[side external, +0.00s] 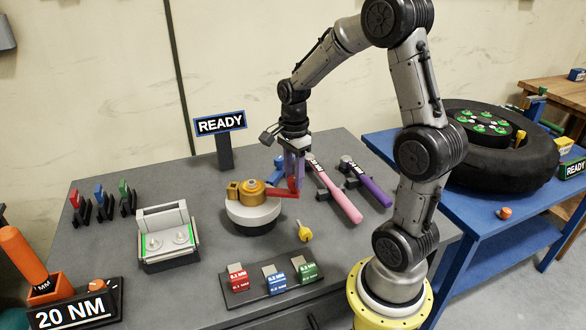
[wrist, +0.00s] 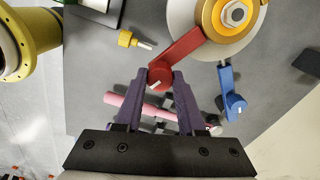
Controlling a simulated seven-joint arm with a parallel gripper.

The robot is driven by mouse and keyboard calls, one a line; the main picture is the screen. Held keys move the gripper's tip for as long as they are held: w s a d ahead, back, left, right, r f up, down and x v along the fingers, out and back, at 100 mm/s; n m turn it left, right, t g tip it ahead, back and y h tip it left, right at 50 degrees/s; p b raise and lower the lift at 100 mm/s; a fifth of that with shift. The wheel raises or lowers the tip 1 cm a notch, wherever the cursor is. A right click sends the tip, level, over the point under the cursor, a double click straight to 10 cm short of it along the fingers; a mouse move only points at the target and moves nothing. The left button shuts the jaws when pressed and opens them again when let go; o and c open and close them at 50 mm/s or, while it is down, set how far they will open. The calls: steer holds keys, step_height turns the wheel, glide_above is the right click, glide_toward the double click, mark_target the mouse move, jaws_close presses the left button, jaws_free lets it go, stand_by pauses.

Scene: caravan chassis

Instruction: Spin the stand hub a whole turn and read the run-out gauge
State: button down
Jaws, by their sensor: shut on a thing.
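The stand hub (side external: 251,188) is an orange-gold piece on a round white disc (side external: 252,212) on the grey bench. It also shows in the wrist view (wrist: 235,14), at the top right. A red crank arm (wrist: 183,48) reaches out from the hub and ends in a round red knob with a white mark. My gripper (side external: 293,180) points down beside the hub. In the wrist view its purple fingers (wrist: 164,80) are shut on the red knob. A blue arm with a round knob (wrist: 229,92) stands beside the disc. I cannot make out a gauge reading.
A READY sign (side external: 221,124) stands behind. Pink (side external: 338,194) and purple (side external: 368,184) handled tools lie to the right. A yellow key-like piece (side external: 304,231) and a block rack (side external: 272,281) are in front. A grey double-dial box (side external: 167,237) stands left.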

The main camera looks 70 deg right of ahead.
steer(key=w+a+m, duration=0.3)
steer(key=a+m, duration=0.8)
steer(key=m, duration=0.1)
steer(key=shift+r, duration=0.1)
stand_by(0.4)
steer(key=c, duration=0.5)
jaws_free()
step_height(320, 180, up, 14)
